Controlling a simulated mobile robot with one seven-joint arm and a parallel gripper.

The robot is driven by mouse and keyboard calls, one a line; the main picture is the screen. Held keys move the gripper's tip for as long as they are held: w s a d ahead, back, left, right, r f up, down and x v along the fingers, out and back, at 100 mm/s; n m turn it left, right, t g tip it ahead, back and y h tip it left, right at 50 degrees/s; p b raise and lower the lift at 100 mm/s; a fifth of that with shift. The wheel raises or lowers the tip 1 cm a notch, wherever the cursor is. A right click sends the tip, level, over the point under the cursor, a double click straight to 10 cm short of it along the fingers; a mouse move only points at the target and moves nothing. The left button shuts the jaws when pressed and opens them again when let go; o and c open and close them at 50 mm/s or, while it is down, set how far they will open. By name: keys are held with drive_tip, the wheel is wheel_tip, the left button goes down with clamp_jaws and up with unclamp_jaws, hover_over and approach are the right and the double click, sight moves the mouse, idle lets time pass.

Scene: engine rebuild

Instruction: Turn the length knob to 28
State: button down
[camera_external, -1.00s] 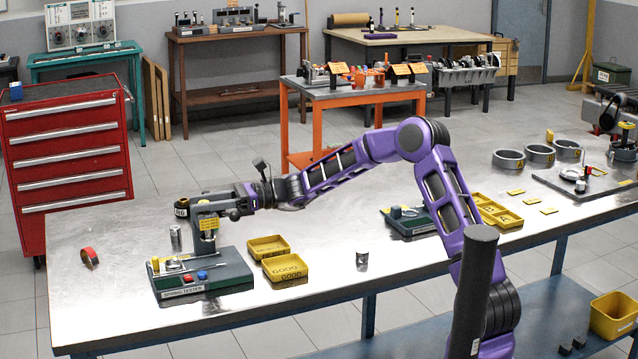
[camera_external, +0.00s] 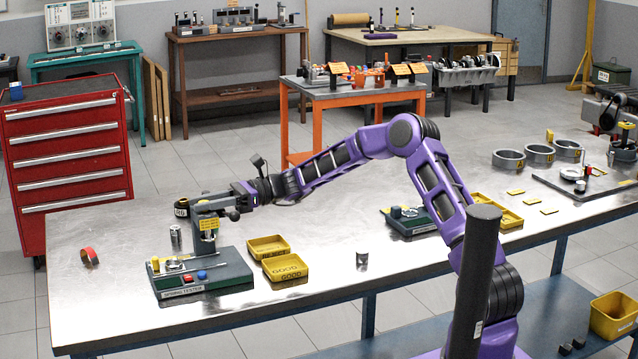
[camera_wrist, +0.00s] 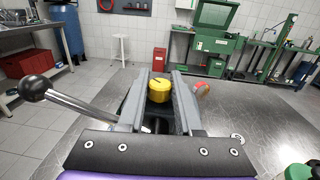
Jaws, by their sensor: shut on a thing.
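The spring tester (camera_external: 225,278) stands at the left end of the steel bench, with a dark green base, a grey upright head and a yellow label. My gripper (camera_wrist: 164,80) is at the top of the tester's head. In the wrist view, its two grey fingers are shut on a round yellow knob (camera_wrist: 158,93) with a dark mark across its top. I take this to be the length knob. In the outside view the knob is hidden by the gripper and the head. I cannot read any length value.
A lever with a black ball (camera_wrist: 35,88) sticks out left of my fingers in the wrist view. Two yellow trays (camera_external: 287,268) stand right of the tester. The front middle bench is mostly clear.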

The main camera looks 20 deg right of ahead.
drive_tip(key=n+g+p, duration=0.2)
drive_tip(key=g+p, duration=0.1)
drive_tip(key=shift+r+g+h, duration=0.1)
drive_tip(key=shift+g+h, duration=0.2)
drive_tip(key=shift+g, duration=0.1)
drive_tip(key=shift+f+n+g+h+p, duration=0.2)
drive_tip(key=shift+n+g+h+p, duration=0.6)
drive_tip(key=shift+n+g, duration=1)
drive_tip(key=shift+g+h, duration=0.4)
drive_tip(key=shift+g, duration=0.3)
